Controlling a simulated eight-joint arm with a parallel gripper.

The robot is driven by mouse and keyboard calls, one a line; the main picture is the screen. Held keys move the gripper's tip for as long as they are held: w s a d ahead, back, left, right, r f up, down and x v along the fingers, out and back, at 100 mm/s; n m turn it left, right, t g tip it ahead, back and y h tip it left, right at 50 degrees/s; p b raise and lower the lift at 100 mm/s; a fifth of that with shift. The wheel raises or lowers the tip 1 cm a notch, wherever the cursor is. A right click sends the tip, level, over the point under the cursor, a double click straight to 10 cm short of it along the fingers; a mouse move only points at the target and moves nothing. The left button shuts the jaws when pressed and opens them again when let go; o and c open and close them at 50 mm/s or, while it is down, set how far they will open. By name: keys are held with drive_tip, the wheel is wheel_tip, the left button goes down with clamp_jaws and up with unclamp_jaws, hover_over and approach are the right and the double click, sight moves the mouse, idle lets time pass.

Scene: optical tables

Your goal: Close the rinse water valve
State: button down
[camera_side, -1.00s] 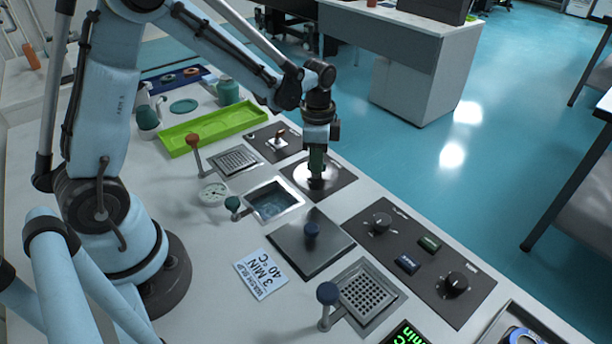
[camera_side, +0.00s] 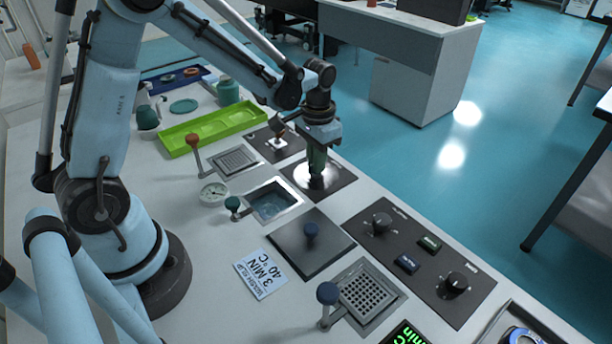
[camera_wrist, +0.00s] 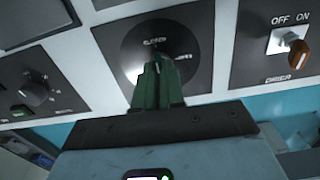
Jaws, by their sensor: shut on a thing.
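The valve sits on a dark square panel (camera_side: 340,184) near the bench's far edge. Its round face (camera_wrist: 135,50) shows in the wrist view, with small lettering that I cannot read clearly. My gripper (camera_side: 316,172) points straight down over the middle of the panel. Its green fingers (camera_wrist: 157,88) are shut on the valve's handle, which the fingers mostly hide. I cannot tell the valve's exact setting.
A drier switch (camera_wrist: 299,52) marked OFF and ON is on the adjoining panel. A water-filled basin (camera_side: 275,204) with a teal-knobbed lever (camera_side: 233,204) is nearby. A green tray (camera_side: 210,128), a blue-knobbed lid (camera_side: 311,242) and a dial panel (camera_side: 418,258) surround the valve.

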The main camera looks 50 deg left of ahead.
drive_tip(key=shift+n, duration=0.3)
drive_tip(key=c, duration=1.2)
unclamp_jaws()
drive_tip(key=shift+c, duration=0.2)
wheel_tip(320, 180, up, 12)
